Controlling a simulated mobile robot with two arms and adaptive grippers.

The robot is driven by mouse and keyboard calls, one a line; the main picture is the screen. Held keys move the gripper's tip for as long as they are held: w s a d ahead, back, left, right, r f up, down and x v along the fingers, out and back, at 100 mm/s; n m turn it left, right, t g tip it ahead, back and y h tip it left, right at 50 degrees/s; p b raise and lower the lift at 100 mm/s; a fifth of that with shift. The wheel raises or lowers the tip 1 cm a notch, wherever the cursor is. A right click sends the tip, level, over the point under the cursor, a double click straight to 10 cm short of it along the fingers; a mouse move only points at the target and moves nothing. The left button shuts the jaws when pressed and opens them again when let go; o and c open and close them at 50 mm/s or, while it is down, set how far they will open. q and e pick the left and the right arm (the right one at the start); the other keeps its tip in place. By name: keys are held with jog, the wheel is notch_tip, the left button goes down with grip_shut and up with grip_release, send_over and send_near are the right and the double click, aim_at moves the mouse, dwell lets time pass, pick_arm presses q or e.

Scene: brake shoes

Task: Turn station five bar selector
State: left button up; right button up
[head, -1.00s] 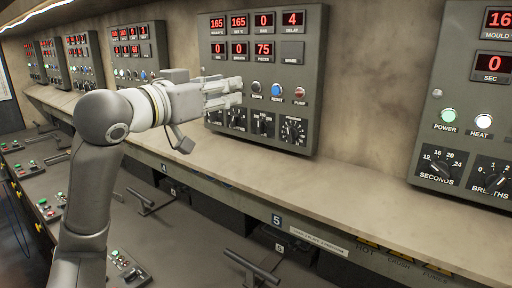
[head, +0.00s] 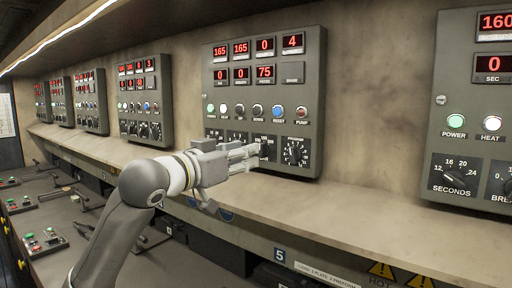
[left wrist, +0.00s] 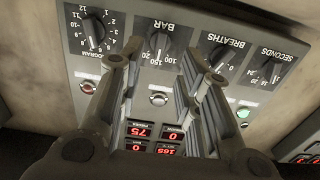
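The bar selector (left wrist: 158,43) is a black knob on a dial marked 0 to 200. It appears upside down in the left wrist view, and in the head view (head: 266,143) it sits in the panel's lower dial row, partly covered by the fingers. My left gripper (head: 256,156) reaches toward this row from the left. In the left wrist view its fingers (left wrist: 162,54) are apart and empty, with the bar knob showing between and beyond the tips. I cannot tell whether a finger touches the panel. My right gripper is not in view.
The grey panel (head: 312,110) also carries a breaths dial (left wrist: 222,58), a program dial (left wrist: 95,32), buttons and red displays. A bench ledge (head: 330,207) runs below, with a 5 label (head: 279,255) on its front. Another panel (head: 470,115) stands at right; several line the wall at left.

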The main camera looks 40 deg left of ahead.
aim_at(260, 150)
pick_arm(q)
jog(key=w, duration=0.2)
jog(key=w+p, duration=0.1)
jog(key=shift+w+a+r, duration=0.15)
jog(key=shift+w+a, duration=0.05)
jog(key=shift+w, duration=0.2)
jog(key=shift+w+p, duration=0.5)
jog(key=shift+w, duration=0.4)
grip_shut()
